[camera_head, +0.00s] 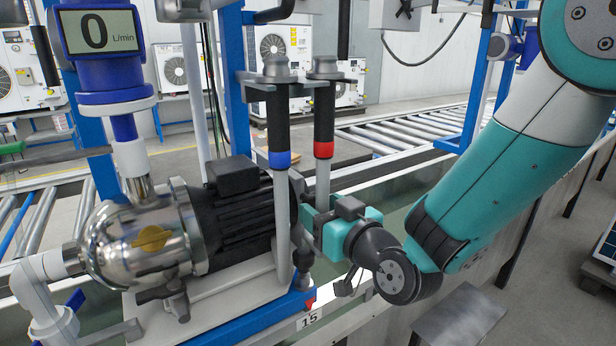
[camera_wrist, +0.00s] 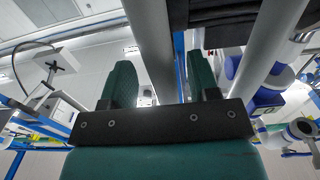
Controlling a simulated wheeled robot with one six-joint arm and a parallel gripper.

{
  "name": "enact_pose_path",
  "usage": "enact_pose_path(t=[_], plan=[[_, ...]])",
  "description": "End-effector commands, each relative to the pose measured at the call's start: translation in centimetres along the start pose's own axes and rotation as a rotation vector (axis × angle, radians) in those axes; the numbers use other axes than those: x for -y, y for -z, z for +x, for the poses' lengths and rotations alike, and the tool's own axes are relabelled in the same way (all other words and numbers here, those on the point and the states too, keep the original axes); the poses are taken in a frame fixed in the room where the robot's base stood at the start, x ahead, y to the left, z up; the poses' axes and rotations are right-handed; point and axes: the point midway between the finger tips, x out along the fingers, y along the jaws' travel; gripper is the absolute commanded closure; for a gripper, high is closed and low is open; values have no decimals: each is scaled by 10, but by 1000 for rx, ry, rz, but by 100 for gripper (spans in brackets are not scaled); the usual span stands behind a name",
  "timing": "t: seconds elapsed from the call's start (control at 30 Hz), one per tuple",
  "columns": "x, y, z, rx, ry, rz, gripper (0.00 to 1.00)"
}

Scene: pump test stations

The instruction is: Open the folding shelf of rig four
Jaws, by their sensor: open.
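My gripper (camera_head: 312,218) is open beside the grey vertical pipes at the right end of a pump rig. In the wrist view, its two teal fingers (camera_wrist: 160,82) point up and stand apart. A grey pipe (camera_wrist: 152,45) shows between them; I cannot tell whether they touch it. A flat grey plate (camera_head: 458,318) sticks out low by the bench side, below and right of my gripper. I cannot tell whether it is the folding shelf.
A steel and black pump (camera_head: 150,240) fills the left, below a flow display (camera_head: 97,33) reading 0. Pipes with blue and red bands (camera_head: 323,149) rise close to my gripper. A roller conveyor (camera_head: 400,130) lies behind. A dark panel (camera_head: 606,245) stands at far right.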

Motion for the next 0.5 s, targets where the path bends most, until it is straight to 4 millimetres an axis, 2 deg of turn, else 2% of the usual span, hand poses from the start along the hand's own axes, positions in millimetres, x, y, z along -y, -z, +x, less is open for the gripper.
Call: enact_pose_path(t=[0.03,0.2,0.5], plan=[[1,7,9,2,2,0,45],[1,5,32,0,2,-1,45],[0,0,48,0,0,0,45]])
